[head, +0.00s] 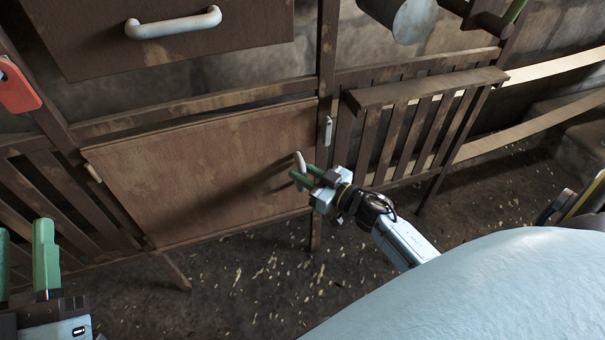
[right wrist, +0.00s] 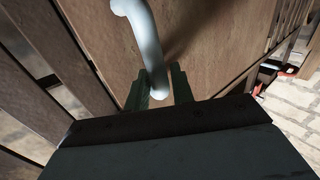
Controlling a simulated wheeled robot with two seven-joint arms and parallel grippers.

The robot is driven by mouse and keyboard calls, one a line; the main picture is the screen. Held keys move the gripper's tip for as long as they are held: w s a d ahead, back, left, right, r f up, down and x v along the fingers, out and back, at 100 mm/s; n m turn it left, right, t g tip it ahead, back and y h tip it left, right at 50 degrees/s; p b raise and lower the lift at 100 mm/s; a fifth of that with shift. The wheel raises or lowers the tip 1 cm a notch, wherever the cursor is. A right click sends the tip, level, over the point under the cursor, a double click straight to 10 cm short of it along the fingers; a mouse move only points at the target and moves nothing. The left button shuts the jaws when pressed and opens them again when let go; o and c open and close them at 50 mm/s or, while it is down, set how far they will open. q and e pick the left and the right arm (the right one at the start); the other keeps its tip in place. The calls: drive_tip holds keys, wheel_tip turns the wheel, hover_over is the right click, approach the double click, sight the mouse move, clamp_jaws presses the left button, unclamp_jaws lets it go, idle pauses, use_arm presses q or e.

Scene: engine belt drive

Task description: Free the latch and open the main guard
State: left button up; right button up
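The main guard appears to be the wide brown panel (head: 200,175) low in the head view. It also shows in the right wrist view (right wrist: 215,45). Its curved white handle (head: 299,160) is near its right edge. My right gripper (head: 303,178) is at this handle. In the right wrist view the handle (right wrist: 145,40) has its lower end between the two green fingers, which look apart with a slight gap. A small pale fitting (head: 328,130), possibly the latch, is on the post right of the panel. My left gripper (head: 25,255) is open and empty at lower left.
A drawer-like panel with a white bar handle (head: 173,23) is above. A slatted guard (head: 420,125) stands at right and a red tag (head: 17,85) hangs at left. A grey cylinder (head: 410,18) is at the top. The floor before the panel is clear apart from chips.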

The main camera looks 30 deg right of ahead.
drive_tip(key=shift+w, duration=0.2)
clamp_jaws()
drive_tip(key=shift+s+a, duration=0.15)
